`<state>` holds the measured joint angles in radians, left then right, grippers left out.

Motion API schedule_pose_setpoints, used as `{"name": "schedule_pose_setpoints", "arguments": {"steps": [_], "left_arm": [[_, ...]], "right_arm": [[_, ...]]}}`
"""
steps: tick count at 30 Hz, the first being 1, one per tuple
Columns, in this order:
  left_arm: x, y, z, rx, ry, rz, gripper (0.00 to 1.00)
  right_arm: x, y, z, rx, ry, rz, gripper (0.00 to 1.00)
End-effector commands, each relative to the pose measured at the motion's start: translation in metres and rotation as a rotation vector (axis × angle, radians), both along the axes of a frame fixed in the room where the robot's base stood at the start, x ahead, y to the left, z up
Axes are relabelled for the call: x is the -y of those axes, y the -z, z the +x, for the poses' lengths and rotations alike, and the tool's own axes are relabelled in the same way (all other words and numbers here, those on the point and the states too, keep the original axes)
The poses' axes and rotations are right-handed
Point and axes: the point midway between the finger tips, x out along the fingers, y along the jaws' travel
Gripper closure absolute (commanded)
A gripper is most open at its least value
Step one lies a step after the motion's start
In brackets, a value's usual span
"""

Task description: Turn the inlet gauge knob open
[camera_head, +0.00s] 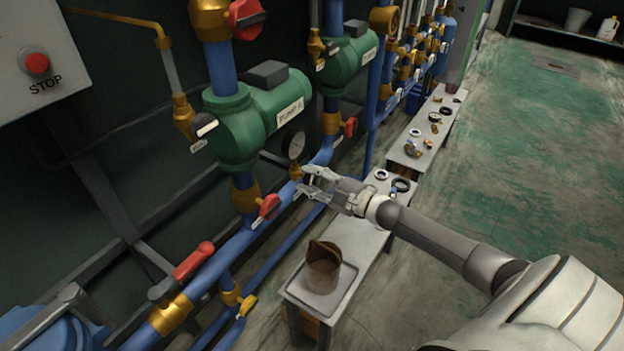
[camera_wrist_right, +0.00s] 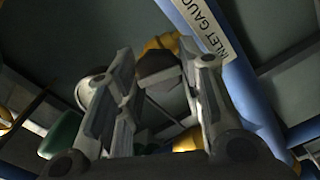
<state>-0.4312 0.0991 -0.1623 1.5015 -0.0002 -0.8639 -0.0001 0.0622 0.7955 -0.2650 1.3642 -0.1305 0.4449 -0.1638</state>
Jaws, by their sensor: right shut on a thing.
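The inlet gauge (camera_head: 294,146) is a round white dial on a brass fitting (camera_head: 296,172), beside the blue pipe. In the right wrist view, a label (camera_wrist_right: 214,40) on the blue pipe begins "INLET GAUG". My right gripper (camera_head: 306,182) reaches in from the right to just below the gauge. In the wrist view its two fingers stand on either side of a dark knob (camera_wrist_right: 158,68) in front of brass, and it is shut on this knob. The fingers hide part of the knob, and its turn angle is hard to read. My left gripper is not in view.
Red-handled valves (camera_head: 268,206) sit on the blue pipes near my right gripper. Green pump A (camera_head: 262,112) is up to the left. A low bench (camera_head: 365,240) below my arm carries a tray with a rusty can (camera_head: 323,270). The floor to the right is clear.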

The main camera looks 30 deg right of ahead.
Motion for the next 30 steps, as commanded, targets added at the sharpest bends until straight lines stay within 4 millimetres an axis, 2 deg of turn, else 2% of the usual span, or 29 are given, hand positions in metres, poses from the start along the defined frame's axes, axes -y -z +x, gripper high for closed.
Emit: {"name": "schedule_pose_setpoints", "arguments": {"steps": [13,21,30], "left_arm": [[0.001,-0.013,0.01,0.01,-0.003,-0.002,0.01],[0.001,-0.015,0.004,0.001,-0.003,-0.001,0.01],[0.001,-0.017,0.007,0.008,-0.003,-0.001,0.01]], "right_arm": [[-0.002,0.002,-0.001,0.103,-0.002,-0.249,0.88],[-0.002,0.002,-0.001,0.122,-0.003,-0.297,0.88],[-0.002,0.002,-0.001,0.124,-0.003,-0.303,0.88]]}}
